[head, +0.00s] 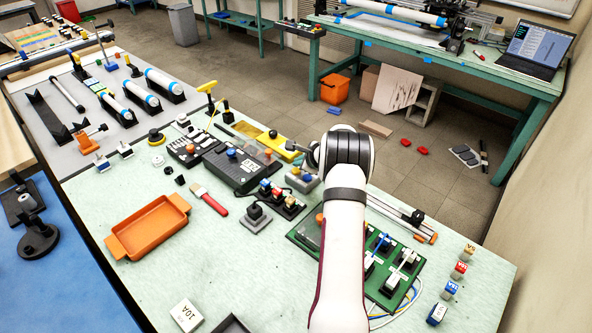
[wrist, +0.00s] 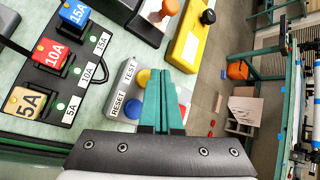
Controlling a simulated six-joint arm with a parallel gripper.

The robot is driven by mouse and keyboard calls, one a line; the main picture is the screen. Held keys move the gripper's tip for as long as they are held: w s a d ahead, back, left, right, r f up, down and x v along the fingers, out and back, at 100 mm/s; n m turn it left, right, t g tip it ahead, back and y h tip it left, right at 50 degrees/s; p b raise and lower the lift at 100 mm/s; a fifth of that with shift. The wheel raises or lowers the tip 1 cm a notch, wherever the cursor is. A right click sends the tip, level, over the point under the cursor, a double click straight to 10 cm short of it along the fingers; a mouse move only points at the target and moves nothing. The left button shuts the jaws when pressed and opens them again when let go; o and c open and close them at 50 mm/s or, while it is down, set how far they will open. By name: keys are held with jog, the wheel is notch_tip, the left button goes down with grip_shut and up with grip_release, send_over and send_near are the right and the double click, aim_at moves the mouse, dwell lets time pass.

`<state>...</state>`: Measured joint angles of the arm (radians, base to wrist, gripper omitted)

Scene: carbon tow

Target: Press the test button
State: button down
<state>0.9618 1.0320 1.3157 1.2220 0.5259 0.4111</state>
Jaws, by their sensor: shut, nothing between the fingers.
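The grey button box (head: 301,182) stands on the green table, left of my arm's wrist in the head view. In the wrist view the box (wrist: 121,88) carries the labels TEST and RESET. The yellow button (wrist: 143,77) sits beside TEST and the blue button (wrist: 131,109) beside RESET. My gripper (wrist: 166,72) is shut and empty, its teal fingers together over the box, just right of the yellow button in the picture. The fingers hide part of the box. I cannot tell whether the tips touch it. The head view hides the fingers behind my arm.
Fuse blocks marked 5A (wrist: 27,101), 10A (wrist: 51,54) and 15A (wrist: 75,13) stand left of the box. A yellow case (wrist: 188,42) with a black knob lies beyond. A green board (head: 380,265) lies right of my arm; an orange tray (head: 147,229) is at left.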

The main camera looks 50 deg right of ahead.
aim_at(298, 172)
jog(key=shift+f, duration=0.1)
jog(key=shift+f, duration=0.3)
jog(key=shift+f, duration=0.4)
dwell(0.9)
jog(key=shift+r, duration=0.8)
jog(key=shift+r, duration=2.55)
